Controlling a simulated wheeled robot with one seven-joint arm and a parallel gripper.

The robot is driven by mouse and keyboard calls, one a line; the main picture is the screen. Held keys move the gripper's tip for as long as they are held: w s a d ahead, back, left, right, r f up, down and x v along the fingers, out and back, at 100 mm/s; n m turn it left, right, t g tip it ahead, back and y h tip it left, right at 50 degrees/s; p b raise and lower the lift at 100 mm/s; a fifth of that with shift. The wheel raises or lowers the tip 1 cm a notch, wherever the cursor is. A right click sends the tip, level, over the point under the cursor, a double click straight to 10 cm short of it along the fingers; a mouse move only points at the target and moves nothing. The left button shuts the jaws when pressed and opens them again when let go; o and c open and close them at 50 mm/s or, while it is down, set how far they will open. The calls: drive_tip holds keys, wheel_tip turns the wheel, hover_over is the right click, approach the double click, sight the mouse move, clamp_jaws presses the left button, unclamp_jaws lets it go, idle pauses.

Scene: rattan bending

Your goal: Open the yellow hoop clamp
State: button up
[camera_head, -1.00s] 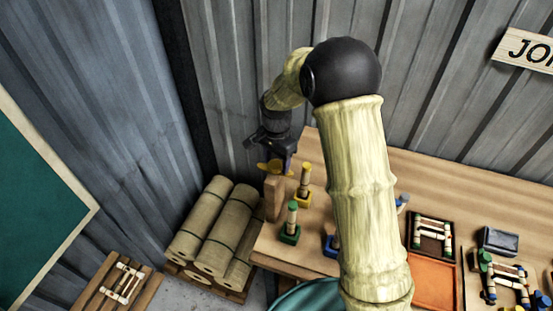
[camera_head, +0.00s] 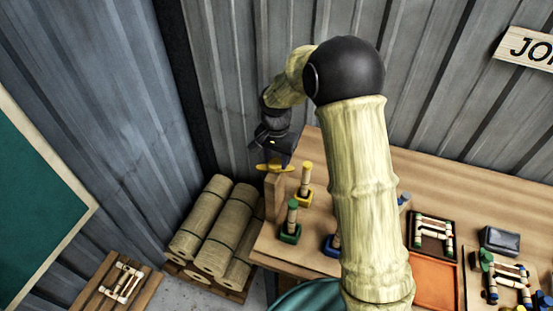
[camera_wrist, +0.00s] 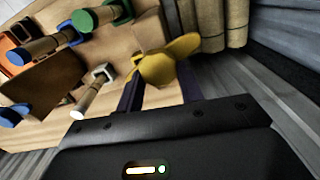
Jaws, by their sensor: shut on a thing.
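The yellow hoop clamp shows as a yellow winged piece (camera_head: 275,168) at the top of a wooden post (camera_head: 274,198) on the table's left edge. In the wrist view the yellow winged piece (camera_wrist: 165,68) sits between my dark fingers, one wing pointing up right. My gripper (camera_head: 278,158) is shut on it from above. The rest of the clamp is hidden or too small to make out.
Rolled mats (camera_head: 215,230) lie on a pallet left of the table. Corrugated walls stand close behind. A dark tray (camera_head: 432,253) and an orange tray (camera_head: 433,290) lie further right.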

drive_tip(key=n, duration=0.3)
drive_tip(key=shift+w+a+n, duration=0.1)
drive_tip(key=shift+a+n, duration=0.05)
drive_tip(key=shift+n, duration=0.25)
drive_tip(key=n, duration=0.3)
drive_tip(key=shift+a+r+n+b, duration=0.1)
drive_tip(key=shift+n+b, duration=0.2)
drive_tip(key=shift+b, duration=0.1)
drive_tip(key=n, duration=0.3)
drive_tip(key=shift+a+n, duration=0.1)
drive_tip(key=shift+n, duration=0.2)
drive_tip(key=shift+a+n, duration=0.1)
drive_tip(key=shift+n, duration=1.8)
drive_tip(key=o, duration=1)
